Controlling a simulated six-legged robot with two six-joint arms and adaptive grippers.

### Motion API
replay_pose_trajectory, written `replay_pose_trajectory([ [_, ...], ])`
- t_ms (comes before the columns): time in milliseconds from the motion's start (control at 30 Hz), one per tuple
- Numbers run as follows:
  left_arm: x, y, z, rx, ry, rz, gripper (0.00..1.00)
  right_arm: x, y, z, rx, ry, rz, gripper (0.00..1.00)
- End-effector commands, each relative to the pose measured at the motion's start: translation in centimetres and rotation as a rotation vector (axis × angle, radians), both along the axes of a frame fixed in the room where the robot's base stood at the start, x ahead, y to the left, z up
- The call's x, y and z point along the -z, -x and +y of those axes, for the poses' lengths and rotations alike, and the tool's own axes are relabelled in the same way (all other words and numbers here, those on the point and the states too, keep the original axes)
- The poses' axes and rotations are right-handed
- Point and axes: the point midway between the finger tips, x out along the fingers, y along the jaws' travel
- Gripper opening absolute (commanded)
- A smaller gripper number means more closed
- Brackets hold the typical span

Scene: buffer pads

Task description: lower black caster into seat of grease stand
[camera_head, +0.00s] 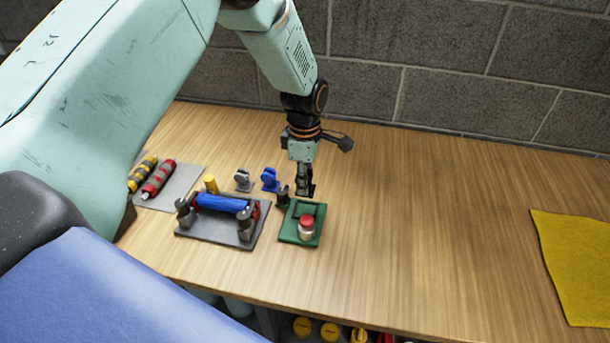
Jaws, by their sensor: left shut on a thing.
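My left gripper (304,184) points down above the back edge of the green grease stand (286,232). It is shut on the black caster (307,192), which is small and dark and hard to tell apart from the fingers. The stand has a dark square seat toward its back and a red-topped grey jar (306,228) at its front. The caster looks close to the seat, just behind or above it; I cannot tell whether they touch. My right gripper is not in view.
A blue caster (270,179) and a grey caster (243,180) stand left of the gripper, near a small dark post (283,196). A grey fixture (212,237) holds a blue roller (221,203). A yellow cloth (575,262) lies far right; the table's middle right is clear.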

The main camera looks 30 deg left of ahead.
Motion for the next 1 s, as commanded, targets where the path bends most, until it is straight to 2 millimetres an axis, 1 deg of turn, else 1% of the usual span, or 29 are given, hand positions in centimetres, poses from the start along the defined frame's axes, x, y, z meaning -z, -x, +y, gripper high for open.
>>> replay_pose_trajectory([
  [367,3.3,0.0,0.0,0.000,0.000,0.000,0.00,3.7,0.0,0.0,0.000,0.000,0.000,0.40],
  [600,5.1,0.0,-0.1,0.000,0.000,0.000,0.00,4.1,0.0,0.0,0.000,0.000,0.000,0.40],
  [1000,5.2,-0.1,-0.1,0.000,0.000,-0.001,0.00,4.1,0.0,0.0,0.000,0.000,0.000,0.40],
])
